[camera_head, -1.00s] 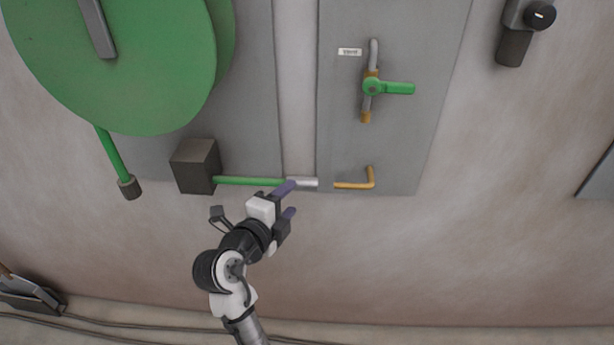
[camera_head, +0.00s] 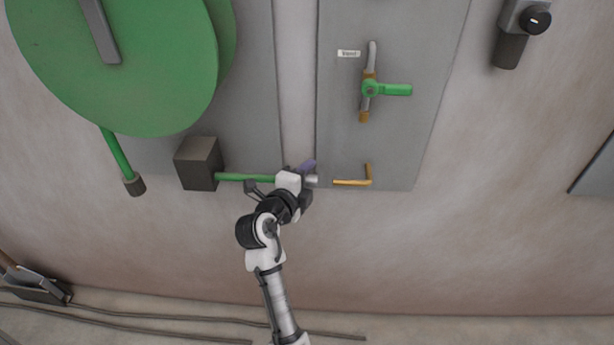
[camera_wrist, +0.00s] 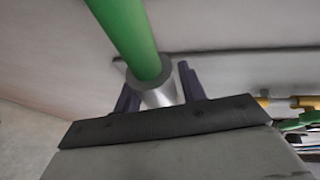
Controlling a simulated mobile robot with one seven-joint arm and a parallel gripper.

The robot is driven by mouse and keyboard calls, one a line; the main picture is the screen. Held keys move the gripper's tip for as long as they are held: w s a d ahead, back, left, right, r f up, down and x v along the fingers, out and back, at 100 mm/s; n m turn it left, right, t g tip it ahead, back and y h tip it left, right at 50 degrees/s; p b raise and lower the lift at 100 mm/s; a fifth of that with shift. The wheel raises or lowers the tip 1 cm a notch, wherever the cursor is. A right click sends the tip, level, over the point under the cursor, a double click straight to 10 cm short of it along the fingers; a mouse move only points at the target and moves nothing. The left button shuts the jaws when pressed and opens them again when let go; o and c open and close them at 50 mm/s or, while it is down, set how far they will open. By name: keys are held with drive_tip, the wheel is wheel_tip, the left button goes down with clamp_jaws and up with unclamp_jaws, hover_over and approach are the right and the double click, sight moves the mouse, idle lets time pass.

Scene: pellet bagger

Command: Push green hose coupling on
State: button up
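The green hose (camera_head: 240,178) runs from a dark block to a silver coupling (camera_head: 312,180) at its right end. A brass pipe stub (camera_head: 350,182) on the grey panel lies to the right of the coupling, with a small gap between them. My gripper (camera_head: 308,182) is at the coupling and partly covers it. In the wrist view the coupling (camera_wrist: 160,94) sits between the two dark purple fingers (camera_wrist: 158,85), one on each side. The fingers look open around it; contact is not clear. The green hose (camera_wrist: 128,35) rises toward the top there.
A large green reel (camera_head: 130,70) and the dark block (camera_head: 198,163) are on the left. The green-handled valve (camera_head: 372,89) is above the brass stub. A second green hose end (camera_head: 133,184) hangs at the left. The wall below the panels is clear.

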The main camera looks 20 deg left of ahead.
clamp_jaws()
drive_tip(key=d, duration=0.2)
drive_tip(key=w+d+b, duration=0.1)
drive_tip(key=d, duration=0.1)
drive_tip(key=shift+w+d+b, duration=0.15)
drive_tip(key=shift+d+b, duration=0.15)
drive_tip(key=shift+d, duration=0.1)
drive_tip(key=shift+o, duration=1.5)
unclamp_jaws()
drive_tip(key=shift+d, duration=0.1)
drive_tip(key=shift+s+a, duration=0.25)
drive_tip(key=shift+s, duration=0.25)
approach(322, 185)
drive_tip(key=shift+s+d+r+b, duration=0.1)
drive_tip(key=shift+s+b, duration=0.25)
